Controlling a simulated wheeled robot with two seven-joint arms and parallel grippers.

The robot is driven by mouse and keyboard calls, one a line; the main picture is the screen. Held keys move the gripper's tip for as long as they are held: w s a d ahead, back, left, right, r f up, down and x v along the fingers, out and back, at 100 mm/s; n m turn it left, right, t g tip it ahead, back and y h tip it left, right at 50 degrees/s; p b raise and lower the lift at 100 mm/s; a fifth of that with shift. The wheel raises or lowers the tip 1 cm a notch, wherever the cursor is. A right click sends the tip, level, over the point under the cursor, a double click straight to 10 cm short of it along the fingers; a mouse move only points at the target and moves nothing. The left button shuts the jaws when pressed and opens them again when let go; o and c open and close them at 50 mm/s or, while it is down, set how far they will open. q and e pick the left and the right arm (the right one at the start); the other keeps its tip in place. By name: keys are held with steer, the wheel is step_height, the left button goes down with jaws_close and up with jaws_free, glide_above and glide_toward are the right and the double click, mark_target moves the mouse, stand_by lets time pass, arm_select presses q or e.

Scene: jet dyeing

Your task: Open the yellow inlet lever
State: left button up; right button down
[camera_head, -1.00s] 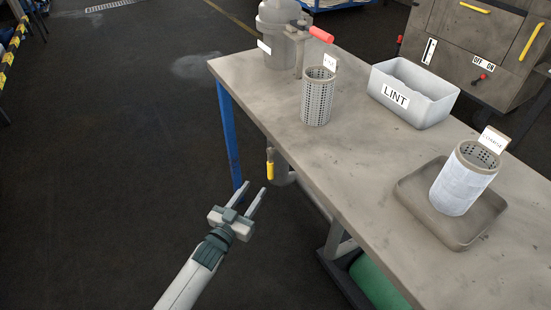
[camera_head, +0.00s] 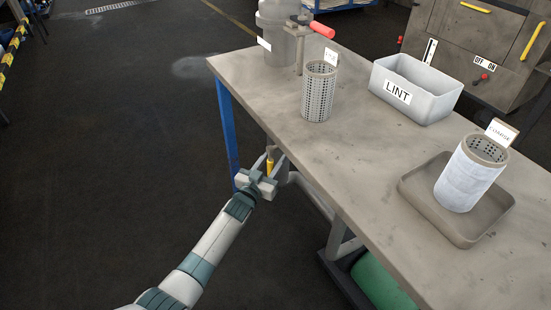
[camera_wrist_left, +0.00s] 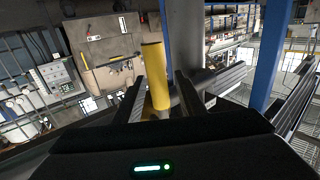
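The yellow inlet lever (camera_head: 269,165) hangs below the left edge of the table, by a grey pipe. My left gripper (camera_head: 267,166) is at the lever, with its fingers apart and one on either side of it in the head view. In the left wrist view the yellow lever (camera_wrist_left: 154,75) stands upright between the two open fingers (camera_wrist_left: 158,90). I cannot tell whether either finger touches it. The lever's lower part is partly hidden by the gripper. My right gripper is not in view.
The table (camera_head: 340,150) has a blue leg (camera_head: 228,135) left of the lever. On it stand a perforated cylinder (camera_head: 319,92), a LINT bin (camera_head: 415,90), a white-wrapped cylinder (camera_head: 468,178) on a tray (camera_head: 420,195), and a grey vessel (camera_head: 280,40).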

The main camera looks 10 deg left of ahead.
arm_select(q)
steer(key=shift+x, duration=0.85)
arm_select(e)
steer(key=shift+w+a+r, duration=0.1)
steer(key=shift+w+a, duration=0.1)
arm_select(q)
jaws_close()
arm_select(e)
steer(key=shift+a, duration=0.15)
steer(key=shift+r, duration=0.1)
